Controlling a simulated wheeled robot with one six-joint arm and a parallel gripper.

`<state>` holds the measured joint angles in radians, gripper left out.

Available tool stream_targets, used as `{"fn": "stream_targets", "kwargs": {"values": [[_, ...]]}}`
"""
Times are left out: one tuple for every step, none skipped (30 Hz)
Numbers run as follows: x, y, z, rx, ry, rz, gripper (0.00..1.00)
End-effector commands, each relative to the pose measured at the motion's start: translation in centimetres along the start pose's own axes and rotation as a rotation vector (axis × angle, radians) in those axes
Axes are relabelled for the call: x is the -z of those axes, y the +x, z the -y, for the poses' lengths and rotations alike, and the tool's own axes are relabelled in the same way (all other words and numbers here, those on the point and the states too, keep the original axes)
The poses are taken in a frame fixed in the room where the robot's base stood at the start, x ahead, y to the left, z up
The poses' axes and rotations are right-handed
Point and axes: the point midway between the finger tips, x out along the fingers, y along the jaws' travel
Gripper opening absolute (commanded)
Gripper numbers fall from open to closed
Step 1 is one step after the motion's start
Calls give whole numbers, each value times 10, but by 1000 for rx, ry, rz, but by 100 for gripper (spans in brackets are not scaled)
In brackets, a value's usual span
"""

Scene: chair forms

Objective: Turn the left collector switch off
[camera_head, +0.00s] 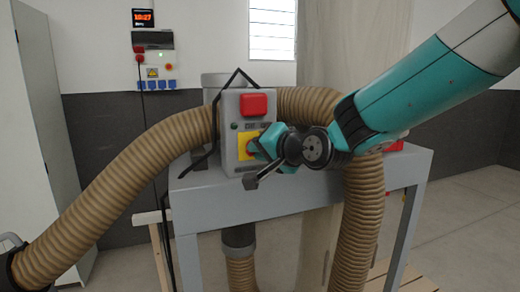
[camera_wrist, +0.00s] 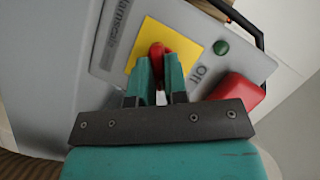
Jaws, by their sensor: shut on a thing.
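The left collector switch box (camera_head: 231,165) is a grey box on the metal frame, with a red block (camera_head: 254,104) at its top and a yellow plate (camera_head: 243,148) below it. In the wrist view, a red knob (camera_wrist: 157,50) sits on the yellow plate (camera_wrist: 142,37). My gripper (camera_wrist: 160,75) is shut on the red knob, its teal fingers on either side of it. The lettering "Off" shows beside the plate, near the green button (camera_wrist: 221,47). In the head view my gripper (camera_head: 262,150) covers part of the yellow plate, and the knob is hidden there.
Ribbed brown hoses (camera_head: 120,178) run to the left and down the right of the grey frame (camera_head: 240,200). A red part (camera_head: 395,146) shows behind my arm on the right. A wall panel (camera_head: 153,60) with blue sockets hangs behind. Floor is open at right.

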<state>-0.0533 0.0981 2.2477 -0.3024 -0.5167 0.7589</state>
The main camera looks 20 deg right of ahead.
Motion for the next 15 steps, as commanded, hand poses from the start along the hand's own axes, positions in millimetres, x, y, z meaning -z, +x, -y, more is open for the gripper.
{"fn": "stream_targets", "kwargs": {"values": [[0, 0, 1, -14, -44, -3, 0], [0, 0, 1, -25, -70, -3, 0], [0, 0, 2, -39, -106, -4, 0], [0, 0, 2, -50, -132, -4, 0], [0, 0, 2, -61, -158, -3, 0], [0, 0, 2, -76, -193, -4, 0], [0, 0, 2, -87, -219, -4, 0], [-1, 0, 2, -96, -246, -3, 0], [-1, 0, 2, -111, -281, -4, 0], [-1, 0, 2, -122, -307, -5, 0], [-1, 0, 3, -133, -333, -3, 0], [-1, 1, 3, -147, -367, -4, 0], [-1, 1, 3, -159, -395, -4, 0], [-2, 1, 3, -168, -420, -4, 0], [-2, 1, 3, -184, -454, -4, 0]]}}
